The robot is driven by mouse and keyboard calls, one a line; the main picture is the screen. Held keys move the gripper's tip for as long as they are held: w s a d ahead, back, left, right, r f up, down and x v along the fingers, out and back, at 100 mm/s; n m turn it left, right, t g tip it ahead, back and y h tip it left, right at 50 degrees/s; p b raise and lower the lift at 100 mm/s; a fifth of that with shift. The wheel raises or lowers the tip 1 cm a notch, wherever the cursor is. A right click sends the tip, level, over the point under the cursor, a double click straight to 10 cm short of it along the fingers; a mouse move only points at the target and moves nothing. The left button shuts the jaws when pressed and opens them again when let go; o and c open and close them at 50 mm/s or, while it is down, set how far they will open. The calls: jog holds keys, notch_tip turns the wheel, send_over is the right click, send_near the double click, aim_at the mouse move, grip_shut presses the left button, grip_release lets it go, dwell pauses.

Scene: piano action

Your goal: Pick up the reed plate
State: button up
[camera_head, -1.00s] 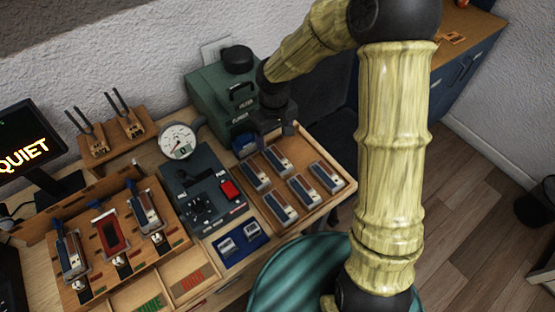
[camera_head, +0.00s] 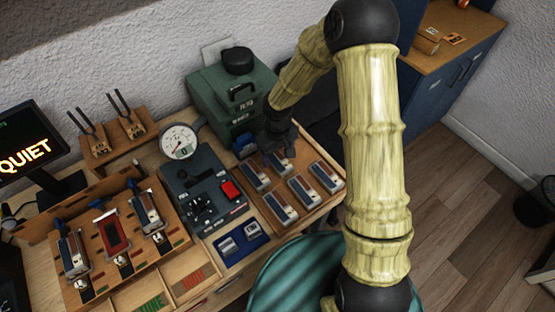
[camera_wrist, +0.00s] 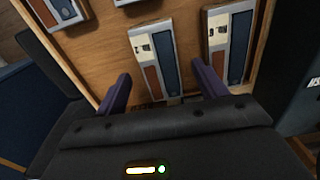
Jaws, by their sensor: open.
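Several alike reed plates lie in a wooden tray (camera_head: 262,204) right of the grey device. Each is a pale metal frame with blue and reddish-brown strips. My gripper (camera_head: 280,150) is over the far end of the back-right plate (camera_head: 281,163); the arm partly hides this spot. In the wrist view my gripper (camera_wrist: 162,88) is open, with dark purple fingers on either side of the near end of one reed plate (camera_wrist: 157,52). Nothing is held. I cannot tell how high the fingertips are above the tray. Another plate (camera_wrist: 230,42) lies to the right there.
A green case (camera_head: 232,90) stands behind the tray, close to my gripper. A round gauge (camera_head: 180,142) and grey device (camera_head: 203,192) are left of the tray. A blue mat (camera_head: 243,244) with two small silver pieces lies in front. A wooden rack (camera_head: 110,240) is farther left.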

aim_at(277, 159)
notch_tip(277, 159, down, 2)
jog(key=shift+w+a+f, duration=0.1)
jog(key=shift+d, duration=0.2)
jog(key=shift+a, duration=0.2)
jog(key=shift+c, duration=1.1)
jog(key=c, duration=0.9)
jog(key=shift+d, duration=0.1)
jog(key=shift+r, duration=0.2)
notch_tip(277, 159, up, 10)
